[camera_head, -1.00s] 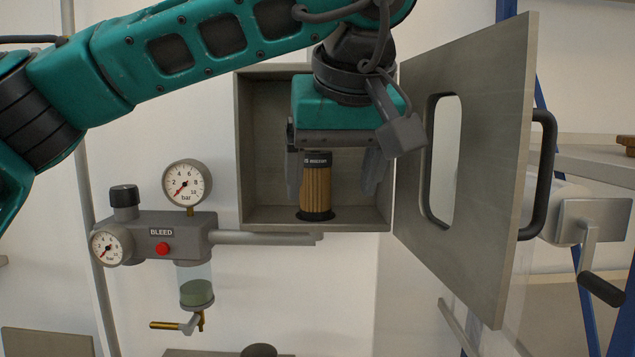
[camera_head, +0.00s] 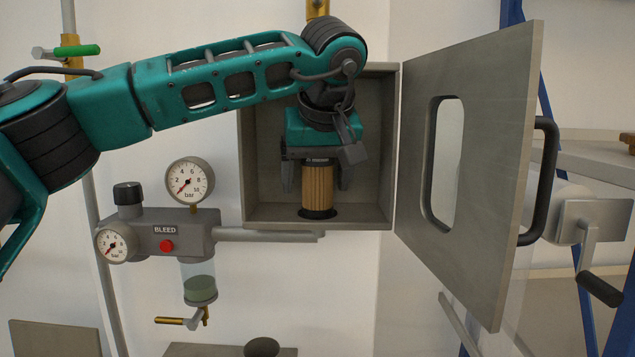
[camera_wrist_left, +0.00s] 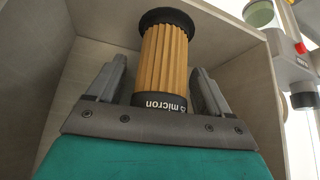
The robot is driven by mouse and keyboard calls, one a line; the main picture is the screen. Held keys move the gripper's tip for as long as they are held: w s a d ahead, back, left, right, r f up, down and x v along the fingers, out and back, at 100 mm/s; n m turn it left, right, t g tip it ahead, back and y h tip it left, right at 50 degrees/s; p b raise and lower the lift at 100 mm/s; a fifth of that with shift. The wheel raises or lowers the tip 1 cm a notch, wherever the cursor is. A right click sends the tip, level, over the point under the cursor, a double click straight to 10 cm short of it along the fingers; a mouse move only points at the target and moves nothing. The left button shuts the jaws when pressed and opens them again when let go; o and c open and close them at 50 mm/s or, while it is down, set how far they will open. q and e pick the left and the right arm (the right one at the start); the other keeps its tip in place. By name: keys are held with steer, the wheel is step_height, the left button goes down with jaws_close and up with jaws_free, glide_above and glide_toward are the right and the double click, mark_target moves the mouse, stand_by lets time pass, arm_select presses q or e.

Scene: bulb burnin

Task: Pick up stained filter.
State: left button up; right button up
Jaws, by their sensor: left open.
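The filter (camera_head: 318,188) is a tan pleated cylinder with black end caps. It stands upright on the floor of the open grey cabinet (camera_head: 260,222). My left gripper (camera_head: 316,185) is inside the cabinet, pointing down over the filter's top. Its fingers are open, one on each side of the filter. In the left wrist view the filter (camera_wrist_left: 164,60) sits between the two fingertips (camera_wrist_left: 160,80), with gaps visible on both sides. Its lettered cap, reading "micron", is near the palm. My right gripper does not show.
The cabinet door (camera_head: 465,170) stands open to the right, with a black handle (camera_head: 541,180). Left of the cabinet is a regulator block (camera_head: 165,238) with gauges (camera_head: 190,181), a red button and a bowl (camera_head: 199,283). A crank (camera_head: 598,288) sits far right.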

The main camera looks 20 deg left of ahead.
arm_select(q)
steer(key=shift+c, duration=0.4)
steer(key=c, duration=1)
steer(key=shift+r, duration=0.1)
